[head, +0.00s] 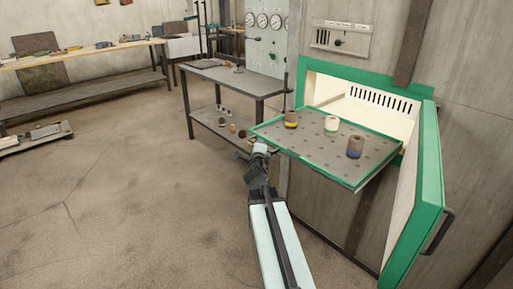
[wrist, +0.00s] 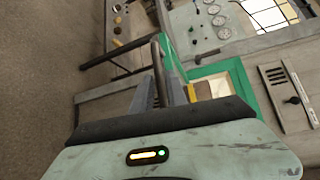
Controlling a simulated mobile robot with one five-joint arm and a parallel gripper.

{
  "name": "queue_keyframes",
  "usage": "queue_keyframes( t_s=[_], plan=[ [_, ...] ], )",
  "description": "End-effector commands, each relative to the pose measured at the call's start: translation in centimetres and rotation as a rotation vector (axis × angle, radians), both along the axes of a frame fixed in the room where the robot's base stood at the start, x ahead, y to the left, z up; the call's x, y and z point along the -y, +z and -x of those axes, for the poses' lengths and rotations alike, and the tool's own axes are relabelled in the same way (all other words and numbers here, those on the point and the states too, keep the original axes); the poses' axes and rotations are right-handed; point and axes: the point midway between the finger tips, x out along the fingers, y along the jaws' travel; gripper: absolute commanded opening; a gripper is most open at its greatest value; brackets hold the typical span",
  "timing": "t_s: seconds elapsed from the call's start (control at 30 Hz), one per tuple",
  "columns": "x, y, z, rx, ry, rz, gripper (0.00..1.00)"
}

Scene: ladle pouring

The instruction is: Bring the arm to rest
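My gripper (head: 254,156) is at the end of my raised arm in the head view, just off the near left corner of the pulled-out tray. In the wrist view its grey fingers (wrist: 164,92) point away from the camera, partly hidden by the wrist housing. A dark upright rod (wrist: 157,62) shows between or beside them. I cannot tell whether it is gripped or only lies behind, nor how wide the fingers are apart. No ladle can be made out.
A green-edged perforated tray (head: 312,150) juts from the open oven (head: 330,92). It bears a yellow-banded cup (head: 291,119), a pale cup (head: 331,125) and a blue-banded cup (head: 355,147). The oven door (head: 418,195) stands open. A metal bench (head: 235,80) stands behind.

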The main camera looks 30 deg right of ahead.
Motion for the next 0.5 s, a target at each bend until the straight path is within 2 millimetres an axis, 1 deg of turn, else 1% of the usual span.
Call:
queue_keyframes(
  t_s=[0.5],
  plan=[
    [-0.41, 0.08, -0.31, 0.002, 0.010, 0.002, 0.32]
  ],
)
